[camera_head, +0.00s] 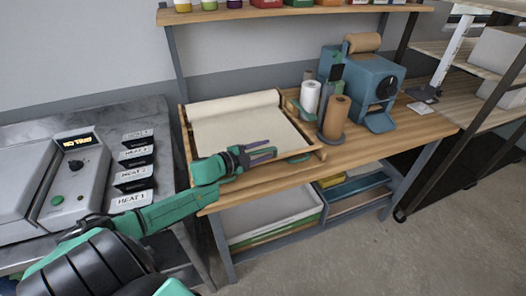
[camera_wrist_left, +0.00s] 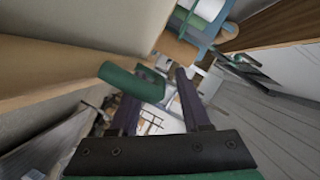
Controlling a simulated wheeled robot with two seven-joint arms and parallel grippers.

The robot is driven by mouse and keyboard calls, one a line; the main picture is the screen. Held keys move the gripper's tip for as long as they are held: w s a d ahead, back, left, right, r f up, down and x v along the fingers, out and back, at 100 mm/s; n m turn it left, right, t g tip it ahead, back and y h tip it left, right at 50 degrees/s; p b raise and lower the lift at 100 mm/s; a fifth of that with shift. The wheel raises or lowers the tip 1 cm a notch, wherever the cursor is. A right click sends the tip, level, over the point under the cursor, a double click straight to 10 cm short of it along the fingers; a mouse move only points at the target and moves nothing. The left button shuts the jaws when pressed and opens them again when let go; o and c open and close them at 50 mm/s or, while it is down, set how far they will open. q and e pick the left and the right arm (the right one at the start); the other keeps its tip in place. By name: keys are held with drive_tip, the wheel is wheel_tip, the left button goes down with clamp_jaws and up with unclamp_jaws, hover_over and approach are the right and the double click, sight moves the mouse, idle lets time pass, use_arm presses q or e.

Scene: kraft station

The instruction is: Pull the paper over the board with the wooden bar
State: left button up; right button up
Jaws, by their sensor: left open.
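The pale paper (camera_head: 240,129) lies over the board, and its roll (camera_head: 235,104) is at the back. The board has a wooden frame (camera_head: 184,140) on the wooden bench. A light wooden strip runs along its front edge, and I cannot tell if this is the separate bar. My left gripper (camera_head: 262,155) is open at the front edge of the paper, its fingers pointing right. In the left wrist view, a green rounded piece (camera_wrist_left: 130,80) is close to the open fingers (camera_wrist_left: 160,85), beside a wooden surface. Contact is unclear. My right gripper is out of view.
A blue machine (camera_head: 370,85), a white roll (camera_head: 310,98) and a brown roll (camera_head: 336,115) stand right of the board. A grey heater unit (camera_head: 65,185) is at left. Trays (camera_head: 275,210) fill the shelf below.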

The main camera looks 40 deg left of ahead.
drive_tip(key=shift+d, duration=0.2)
use_arm(q)
drive_tip(key=shift+s+f, duration=0.1)
drive_tip(key=shift+s, duration=0.05)
drive_tip(key=shift+s+a, duration=0.1)
drive_tip(key=shift+s, duration=0.1)
drive_tip(key=v, duration=1.4)
drive_tip(key=shift+p, duration=0.35)
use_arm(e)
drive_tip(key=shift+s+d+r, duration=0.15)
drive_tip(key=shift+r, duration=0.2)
